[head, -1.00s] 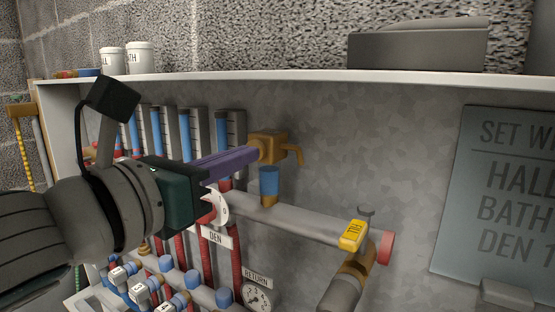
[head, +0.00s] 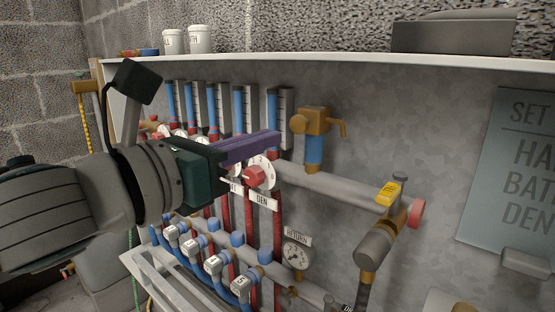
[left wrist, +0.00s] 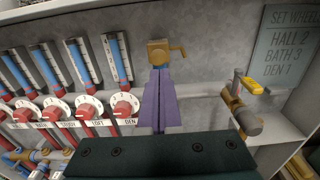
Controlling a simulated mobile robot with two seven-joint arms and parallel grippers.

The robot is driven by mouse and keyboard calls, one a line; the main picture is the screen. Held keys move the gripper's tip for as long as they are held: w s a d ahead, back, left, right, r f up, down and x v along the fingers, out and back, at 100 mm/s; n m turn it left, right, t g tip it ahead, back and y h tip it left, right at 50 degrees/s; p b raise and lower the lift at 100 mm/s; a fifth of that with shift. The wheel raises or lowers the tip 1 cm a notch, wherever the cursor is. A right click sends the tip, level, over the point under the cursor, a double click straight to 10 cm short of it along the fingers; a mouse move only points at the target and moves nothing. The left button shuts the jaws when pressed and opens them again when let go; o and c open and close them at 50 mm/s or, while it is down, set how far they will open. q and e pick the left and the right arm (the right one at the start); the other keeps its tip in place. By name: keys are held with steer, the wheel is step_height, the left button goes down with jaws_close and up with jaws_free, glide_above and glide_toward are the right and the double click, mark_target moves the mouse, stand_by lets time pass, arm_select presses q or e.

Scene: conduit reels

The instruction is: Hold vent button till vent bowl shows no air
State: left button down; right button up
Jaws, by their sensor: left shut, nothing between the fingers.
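The brass vent (head: 313,121) with a side spout sits on the wall above the grey pipe. Below its body is the vent bowl (head: 314,152), which looks blue over its visible height; any small air gap is too fine to tell. The button cannot be made out separately. My left gripper (head: 278,142) has purple fingers, shut with nothing between them. In the head view its tips are left of the vent, with a visible gap. In the left wrist view the fingertips (left wrist: 160,72) line up just below the vent body (left wrist: 160,52) and hide the bowl. My right gripper is not in view.
Several flow gauges (head: 279,115) and red-and-white dials (head: 256,174) stand left of the vent. A yellow-handled valve (head: 390,192) is at right on the pipe. A RETURN gauge (head: 296,256) hangs below. A sign (head: 515,180) is at far right. A white shelf (head: 330,62) runs above.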

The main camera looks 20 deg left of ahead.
arm_select(q)
steer(key=v, duration=0.7)
steer(key=shift+s+a+r, duration=0.2)
steer(key=shift+s+a, duration=0.1)
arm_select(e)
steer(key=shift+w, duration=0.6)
